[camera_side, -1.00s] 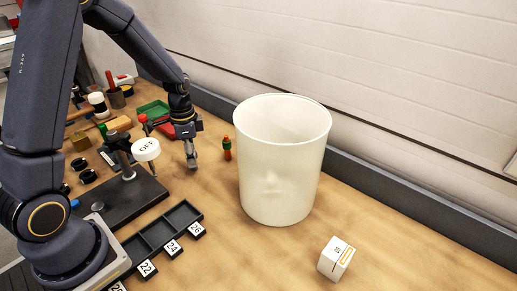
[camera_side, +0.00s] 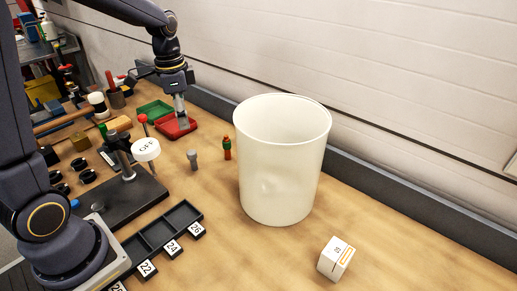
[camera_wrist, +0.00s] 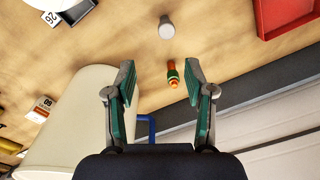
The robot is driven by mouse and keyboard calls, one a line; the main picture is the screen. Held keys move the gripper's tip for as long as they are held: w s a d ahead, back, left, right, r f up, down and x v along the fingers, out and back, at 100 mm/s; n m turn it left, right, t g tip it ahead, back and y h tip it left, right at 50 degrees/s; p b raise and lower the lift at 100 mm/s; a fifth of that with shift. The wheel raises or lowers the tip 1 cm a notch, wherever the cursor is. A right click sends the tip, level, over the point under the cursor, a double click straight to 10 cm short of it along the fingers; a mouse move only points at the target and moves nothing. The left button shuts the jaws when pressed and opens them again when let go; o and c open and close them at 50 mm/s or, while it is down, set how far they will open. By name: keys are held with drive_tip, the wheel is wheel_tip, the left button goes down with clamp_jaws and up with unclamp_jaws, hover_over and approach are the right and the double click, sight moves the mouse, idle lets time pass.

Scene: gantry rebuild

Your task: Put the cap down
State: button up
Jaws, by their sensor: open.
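A small grey piece (camera_side: 193,159), which I take to be the cap, stands on the wooden bench in the side view. Its top looks wider than its lower part. In the wrist view it shows as a pale round-topped piece (camera_wrist: 166,30), beyond my fingertips and clear of them. My gripper (camera_side: 181,122) is raised behind it in the side view, in front of the red tray. In the wrist view my gripper (camera_wrist: 160,68) has its two green-padded fingers wide apart, with nothing held between them.
A small orange and green figure (camera_side: 227,148) stands between the grey piece and the large white bin (camera_side: 280,185). The red tray (camera_side: 186,130) and green tray (camera_side: 153,111) lie behind. A stand with an OFF disc (camera_side: 146,149) is at left. Bench right of the bin is mostly clear.

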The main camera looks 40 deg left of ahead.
drive_tip(key=s+d+r+n+t, duration=0.2)
drive_tip(key=s+d+r+n, duration=0.1)
drive_tip(key=s+d, duration=0.2)
drive_tip(key=s+d+r+n+t, duration=0.2)
drive_tip(key=s+d+r+t, duration=0.1)
drive_tip(key=s, duration=0.6)
drive_tip(key=shift+s+d+r+n, duration=0.2)
drive_tip(key=shift+d+r+n, duration=0.25)
drive_tip(key=shift+d, duration=0.5)
